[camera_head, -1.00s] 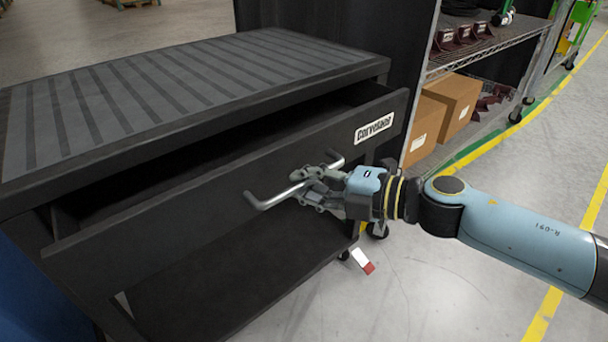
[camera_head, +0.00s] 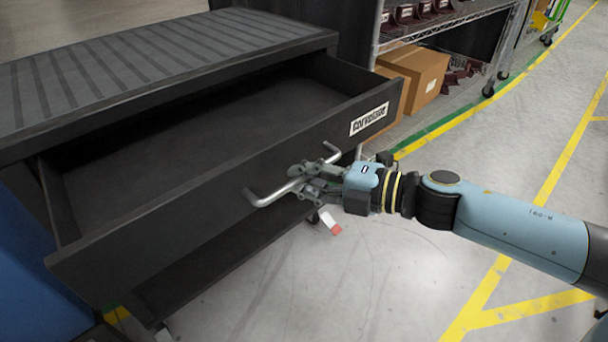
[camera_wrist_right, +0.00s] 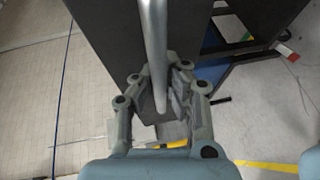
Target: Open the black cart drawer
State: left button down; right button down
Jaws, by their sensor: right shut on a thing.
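The black cart (camera_head: 150,70) has a ribbed top and stands at the left in the head view. Its drawer (camera_head: 225,185) is pulled well out, and the inside I can see is empty. A silver bar handle (camera_head: 262,200) runs along the drawer front, below a white label (camera_head: 369,118). My right gripper (camera_head: 305,178) is shut on the handle near its middle. In the right wrist view the handle (camera_wrist_right: 154,50) runs between the fingers of my right gripper (camera_wrist_right: 160,100). My left gripper is not in view.
A wire shelf (camera_head: 440,30) with dark red parts and cardboard boxes (camera_head: 415,75) stands behind the cart at the right. A small white and red piece (camera_head: 330,224) shows near the floor under the gripper. Open floor with yellow lines lies at the right.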

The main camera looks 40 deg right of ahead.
jog(key=shift+r, duration=0.15)
jog(key=c, duration=1.3)
grip_release()
jog(key=shift+c, duration=0.2)
jog(key=shift+s, duration=0.1)
jog(key=v, duration=1.1)
jog(key=shift+s+d, duration=0.25)
jog(key=shift+s, duration=0.1)
